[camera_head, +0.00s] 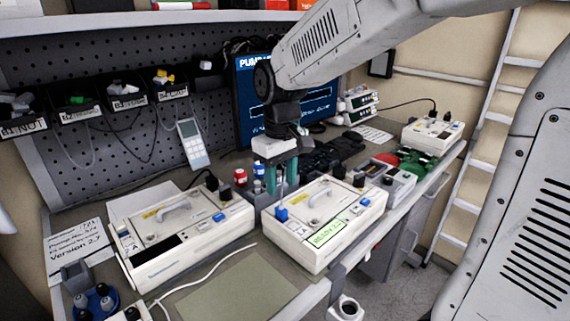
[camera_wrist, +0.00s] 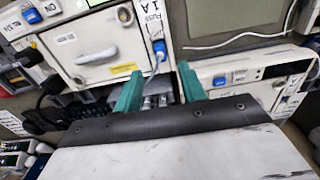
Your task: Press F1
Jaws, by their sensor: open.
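No label reading F1 is legible in either view. A dark keyboard (camera_head: 335,150) lies behind the pumps, below the monitor (camera_head: 300,108); single keys cannot be told apart. My gripper (camera_head: 277,182) is open and empty, its green fingers pointing down behind the right-hand pump. That white pump (camera_head: 300,255) has a lit green display (camera_head: 327,234) and a blue cap (camera_head: 281,214) at its corner. In the wrist view the green fingertips (camera_wrist: 160,82) are apart, near the blue cap (camera_wrist: 160,46) beside a "FUSE 1A" label. Contact between fingers and pump cannot be told.
A second white pump (camera_head: 190,235) with a dark display stands to the left. A third pump (camera_head: 432,132) stands at the far right. A grey-green mat (camera_head: 235,290) lies bare in front. A pegboard (camera_head: 130,140) with bins rises behind.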

